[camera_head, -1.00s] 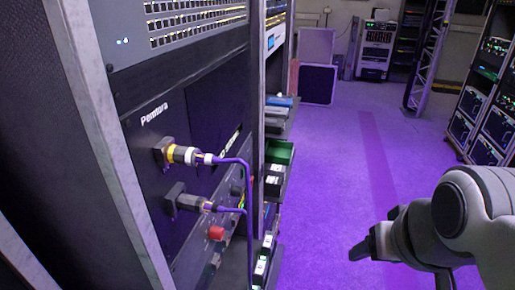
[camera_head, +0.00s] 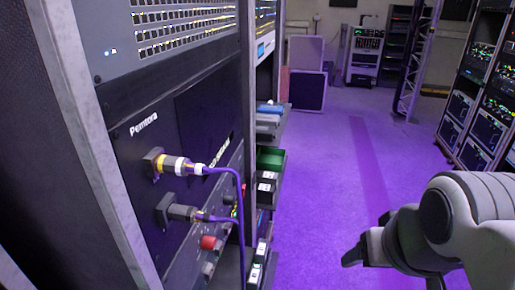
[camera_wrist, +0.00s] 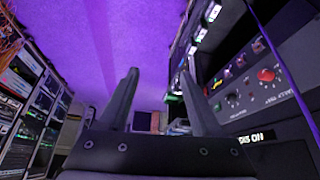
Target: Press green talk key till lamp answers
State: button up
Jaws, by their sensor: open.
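The dark rack panel marked Pemtora (camera_head: 140,165) stands at the left in the head view. Its lower part carries a red knob (camera_head: 208,242), dark knobs and small green-yellow lights partly behind a purple cable. The wrist view shows a control panel at the right with a red knob (camera_wrist: 266,75) and several small knobs. I cannot make out for sure which control is the green talk key, or its lamp. My gripper (camera_head: 362,242) is right of the rack, over the floor, apart from the panel. In the wrist view its two fingers (camera_wrist: 160,100) are spread with nothing between them.
Two plugs with purple cables (camera_head: 240,195) stick out from the rack front. Shelves with a green bin (camera_head: 270,158) stand beyond it. Another equipment rack (camera_head: 478,90) and a truss tower (camera_head: 412,65) are at the right and back. The purple floor (camera_head: 325,180) between is clear.

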grip_shut()
dwell(1.7)
